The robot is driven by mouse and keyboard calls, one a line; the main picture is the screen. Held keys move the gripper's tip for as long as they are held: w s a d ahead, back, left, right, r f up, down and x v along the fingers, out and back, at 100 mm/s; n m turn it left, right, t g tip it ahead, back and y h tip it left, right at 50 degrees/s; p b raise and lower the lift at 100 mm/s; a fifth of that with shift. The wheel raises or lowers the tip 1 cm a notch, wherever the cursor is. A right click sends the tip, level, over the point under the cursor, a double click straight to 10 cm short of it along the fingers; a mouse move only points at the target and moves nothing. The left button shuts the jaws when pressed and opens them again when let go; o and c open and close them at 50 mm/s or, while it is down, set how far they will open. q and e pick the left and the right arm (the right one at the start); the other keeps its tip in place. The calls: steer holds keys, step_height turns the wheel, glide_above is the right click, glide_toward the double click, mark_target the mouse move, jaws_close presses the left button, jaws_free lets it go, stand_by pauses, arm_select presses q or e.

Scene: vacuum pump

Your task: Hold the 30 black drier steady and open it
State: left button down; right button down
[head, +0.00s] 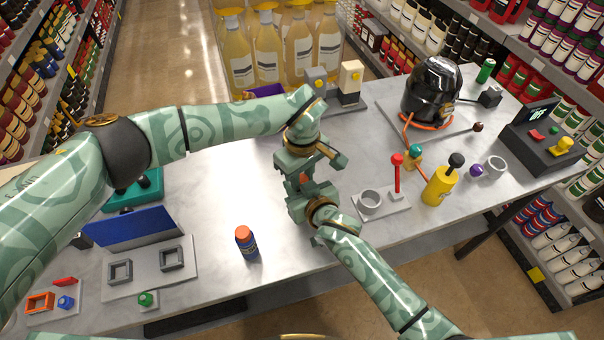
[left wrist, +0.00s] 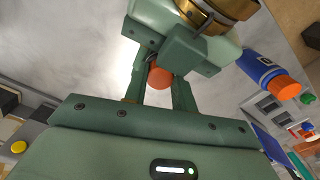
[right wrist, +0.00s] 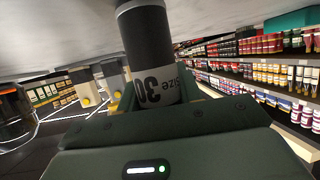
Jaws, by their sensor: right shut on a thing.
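The black drier (right wrist: 146,45) shows in the right wrist view as a dark cylinder with a grey band reading "size 30". My right gripper (right wrist: 150,98) is shut on it and holds it above the table. Its orange cap (left wrist: 160,77) shows in the left wrist view, between the two fingers of my left gripper (left wrist: 160,88). The left fingers stand apart on either side of the cap; I cannot tell whether they touch it. In the head view my left gripper (head: 304,165) meets my right one over the table, and the two hide most of the drier.
A blue bottle with an orange cap (head: 247,246) stands on the table (head: 215,205) near the front. A plate with a grey ring (head: 370,201) and a red-handled tool lies to the right, beside a yellow pump bottle (head: 438,187). A blue panel (head: 130,228) stands at left.

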arm_select(q)
steer(key=c, duration=1.1)
jaws_free()
steer(key=shift+c, duration=0.2)
steer(key=shift+r, duration=0.15)
step_height(320, 180, up, 8)
steer(key=shift+f, duration=0.25)
steer(key=shift+c, duration=0.3)
step_height(320, 180, down, 8)
steer(key=shift+r, duration=0.1)
jaws_close()
steer(key=shift+o, duration=0.3)
jaws_free()
